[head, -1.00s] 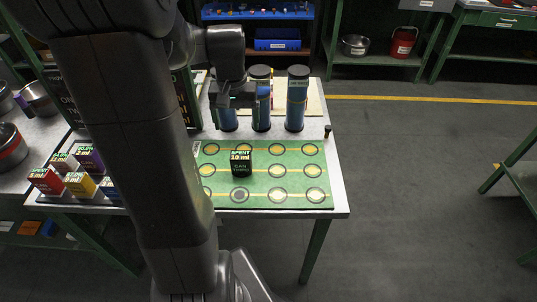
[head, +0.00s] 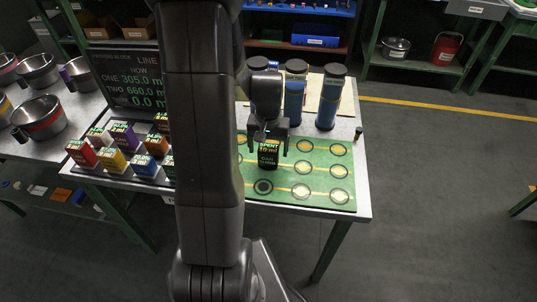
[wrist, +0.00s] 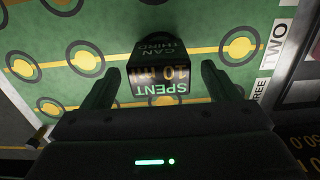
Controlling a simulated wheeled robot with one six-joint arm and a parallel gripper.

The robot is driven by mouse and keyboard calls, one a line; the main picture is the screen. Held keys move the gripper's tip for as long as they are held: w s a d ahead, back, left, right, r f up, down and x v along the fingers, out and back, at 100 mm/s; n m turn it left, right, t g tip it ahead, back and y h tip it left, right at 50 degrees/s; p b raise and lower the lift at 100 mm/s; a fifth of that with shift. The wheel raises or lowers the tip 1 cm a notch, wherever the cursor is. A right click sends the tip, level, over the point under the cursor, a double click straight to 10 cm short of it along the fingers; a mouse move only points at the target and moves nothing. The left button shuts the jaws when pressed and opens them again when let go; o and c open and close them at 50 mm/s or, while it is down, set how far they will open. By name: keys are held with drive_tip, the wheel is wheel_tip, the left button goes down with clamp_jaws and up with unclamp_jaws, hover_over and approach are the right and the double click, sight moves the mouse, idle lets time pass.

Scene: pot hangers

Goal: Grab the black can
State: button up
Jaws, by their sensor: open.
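The black can (head: 268,158) is a small dark block with a label reading "SPENT 10 ml" and "CAN THIRD". It stands upright on the green board (head: 312,203), which has rows of yellow-centred rings. My gripper (head: 268,141) is open just above and around the can, one finger on each side. In the wrist view the can (wrist: 158,58) shows upside down between the fingertips, with a gap on both sides. The fingers do not appear to touch it. The can's far side is hidden.
Coloured cubes, including a red one (head: 81,153), stand left of my arm. Dark-capped blue cylinders (head: 329,102) stand behind the board. A dark sign (head: 128,83) stands at the back left. Metal pots (head: 40,116) sit on the left table. The board's right side is free.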

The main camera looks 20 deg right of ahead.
drive_tip(key=shift+f, duration=0.6)
drive_tip(key=c, duration=1.2)
drive_tip(key=shift+r, duration=0.1)
